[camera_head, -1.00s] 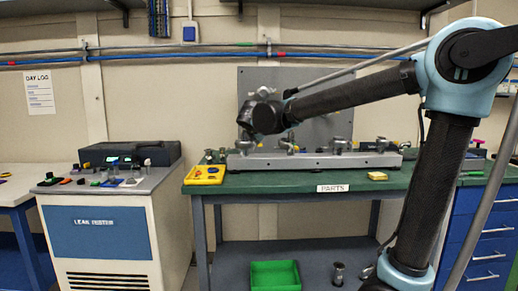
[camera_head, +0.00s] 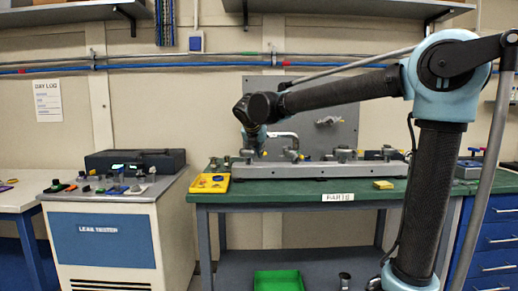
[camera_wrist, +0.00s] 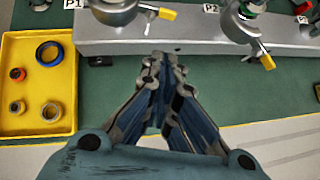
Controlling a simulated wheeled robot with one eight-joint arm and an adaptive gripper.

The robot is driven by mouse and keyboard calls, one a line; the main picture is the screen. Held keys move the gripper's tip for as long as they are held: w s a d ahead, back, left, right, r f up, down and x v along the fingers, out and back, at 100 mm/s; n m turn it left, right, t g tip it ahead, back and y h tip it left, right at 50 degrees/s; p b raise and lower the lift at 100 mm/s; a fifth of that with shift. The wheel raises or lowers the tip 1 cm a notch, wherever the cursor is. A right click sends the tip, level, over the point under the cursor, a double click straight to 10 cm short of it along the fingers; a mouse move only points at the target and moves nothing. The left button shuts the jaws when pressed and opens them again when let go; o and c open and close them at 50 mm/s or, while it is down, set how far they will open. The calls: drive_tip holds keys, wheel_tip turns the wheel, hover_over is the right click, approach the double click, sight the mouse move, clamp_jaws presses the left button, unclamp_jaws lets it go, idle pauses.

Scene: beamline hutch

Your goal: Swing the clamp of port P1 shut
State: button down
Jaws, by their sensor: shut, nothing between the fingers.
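In the wrist view the P1 label (camera_wrist: 75,4) is at the top left on the grey rail. Beside it, cut off by the top edge, is the round metal port P1 with its clamp (camera_wrist: 116,12); a yellow-ended piece (camera_wrist: 158,12) sticks out to the right. Whether the clamp is fully open cannot be told. My gripper (camera_wrist: 168,66) is shut and empty, over the green bench in front of the rail, below and right of port P1, apart from it. In the head view my wrist (camera_head: 254,112) is above the rail's left part and the fingers are not clear.
Port P2's fitting (camera_wrist: 240,22) with a yellow-ended piece is right of P1. A yellow tray (camera_wrist: 66,97) with rings and small parts lies to the left.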

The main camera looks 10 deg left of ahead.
drive_tip(key=w+f, duration=0.3)
drive_tip(key=w, duration=0.4)
drive_tip(key=shift+a, duration=0.1)
idle(0.4)
